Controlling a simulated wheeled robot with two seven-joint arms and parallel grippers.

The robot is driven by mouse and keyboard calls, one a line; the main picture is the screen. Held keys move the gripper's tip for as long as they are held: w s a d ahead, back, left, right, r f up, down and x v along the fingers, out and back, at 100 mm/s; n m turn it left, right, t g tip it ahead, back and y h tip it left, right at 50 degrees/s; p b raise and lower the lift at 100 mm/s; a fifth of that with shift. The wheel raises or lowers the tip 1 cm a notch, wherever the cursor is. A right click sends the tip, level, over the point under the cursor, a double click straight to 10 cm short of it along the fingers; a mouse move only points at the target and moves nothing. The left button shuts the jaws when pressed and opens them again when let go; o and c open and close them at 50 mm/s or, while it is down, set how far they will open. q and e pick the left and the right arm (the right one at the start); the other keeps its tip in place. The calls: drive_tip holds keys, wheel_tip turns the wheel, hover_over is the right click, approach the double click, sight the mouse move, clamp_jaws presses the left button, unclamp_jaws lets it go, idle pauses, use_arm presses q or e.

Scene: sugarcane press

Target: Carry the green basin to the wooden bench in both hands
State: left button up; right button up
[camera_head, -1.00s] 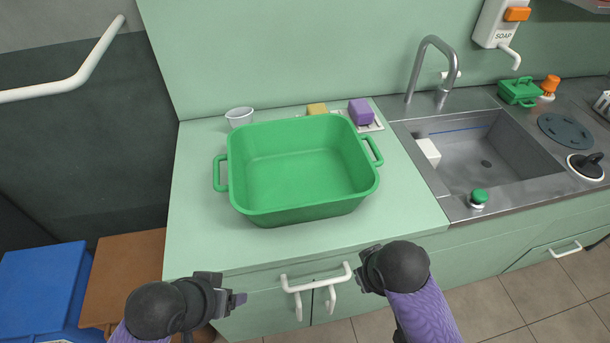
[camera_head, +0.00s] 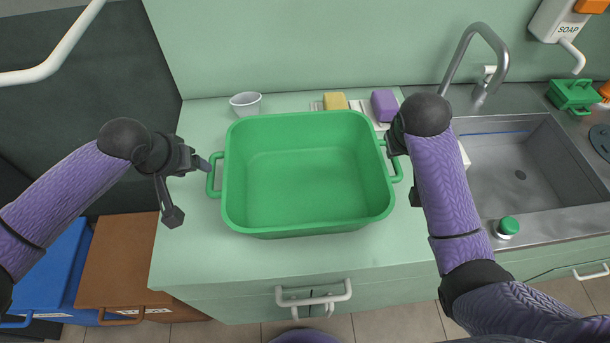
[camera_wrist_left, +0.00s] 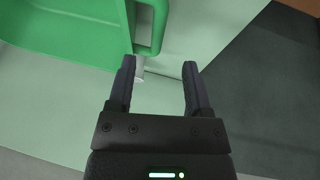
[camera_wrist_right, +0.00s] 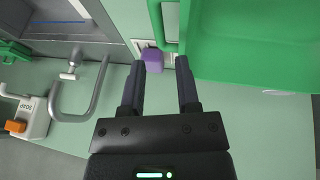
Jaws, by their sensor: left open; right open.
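The green basin (camera_head: 305,175) stands empty and upright on the pale green counter. It has a loop handle on its left side (camera_head: 213,176) and one on its right (camera_head: 396,165). My left gripper (camera_head: 190,190) is open just left of the left handle; in the left wrist view that handle (camera_wrist_left: 160,28) lies just beyond the fingertips (camera_wrist_left: 158,68). My right gripper (camera_head: 402,172) is by the right handle, partly hidden by its arm. In the right wrist view its open fingers (camera_wrist_right: 163,65) are close to the right handle (camera_wrist_right: 168,25). I cannot make out the wooden bench for sure.
A white cup (camera_head: 246,104), yellow sponge (camera_head: 335,101) and purple sponge (camera_head: 384,105) are behind the basin. A sink (camera_head: 520,170) with a tall faucet (camera_head: 478,60) is at right. A brown box (camera_head: 120,260) and blue box (camera_head: 50,270) stand low left.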

sight(209, 175)
use_arm(q)
drive_tip(key=x, duration=1)
drive_tip(key=shift+d+r, duration=0.1)
drive_tip(key=shift+d, duration=0.05)
use_arm(e)
drive_tip(key=x, duration=1)
use_arm(q)
drive_tip(key=c, duration=0.6)
use_arm(e)
drive_tip(key=c, duration=0.5)
use_arm(q)
clamp_jaws()
use_arm(e)
drive_tip(key=shift+d, duration=0.1)
clamp_jaws()
drive_tip(key=shift+w, duration=0.1)
